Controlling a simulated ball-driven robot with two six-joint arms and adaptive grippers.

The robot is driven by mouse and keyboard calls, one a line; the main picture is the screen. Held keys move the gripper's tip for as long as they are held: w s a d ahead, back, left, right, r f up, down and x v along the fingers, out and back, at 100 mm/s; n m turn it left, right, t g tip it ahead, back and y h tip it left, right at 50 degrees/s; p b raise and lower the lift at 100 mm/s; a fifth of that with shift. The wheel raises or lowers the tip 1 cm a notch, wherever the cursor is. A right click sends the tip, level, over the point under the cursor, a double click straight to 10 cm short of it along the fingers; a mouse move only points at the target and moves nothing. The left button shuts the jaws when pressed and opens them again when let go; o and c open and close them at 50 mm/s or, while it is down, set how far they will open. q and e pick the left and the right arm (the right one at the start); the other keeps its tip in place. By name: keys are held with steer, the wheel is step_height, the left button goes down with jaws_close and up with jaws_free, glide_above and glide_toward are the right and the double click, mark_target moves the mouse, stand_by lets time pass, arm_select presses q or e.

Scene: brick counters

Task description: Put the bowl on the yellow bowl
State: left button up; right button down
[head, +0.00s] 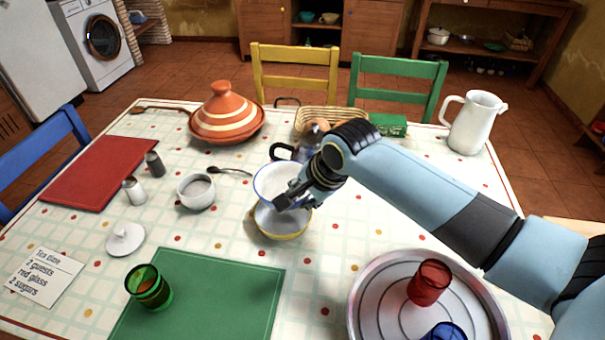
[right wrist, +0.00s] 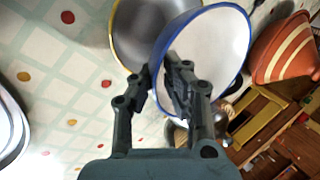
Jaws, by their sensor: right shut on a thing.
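A white bowl with a blue rim (head: 272,180) is held tilted by my right gripper (head: 287,200), whose fingers are shut on its wall. The yellow bowl (head: 282,225), grey inside with a yellow rim, stands on the table just in front of and below it. In the right wrist view the blue-rimmed bowl (right wrist: 225,45) is at the fingers (right wrist: 163,82) and partly overlaps the yellow bowl (right wrist: 133,40). I cannot tell whether the two bowls touch. My left gripper is not in view.
A dark-handled pot (head: 308,143) stands behind the bowls. A white sugar bowl (head: 196,193) and a spoon (head: 230,171) lie to the left. A green placemat (head: 220,295) is in front, and a round metal tray (head: 375,290) with red and blue glasses is at front right.

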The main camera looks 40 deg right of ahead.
steer(key=shift+f, duration=0.2)
steer(key=shift+f, duration=0.1)
steer(key=c, duration=1.4)
jaws_free()
steer(key=shift+f, duration=0.1)
steer(key=shift+r, duration=0.2)
steer(key=p+v, duration=0.1)
steer(key=v, duration=1.1)
steer(key=shift+r, duration=0.25)
steer(key=shift+s, duration=0.1)
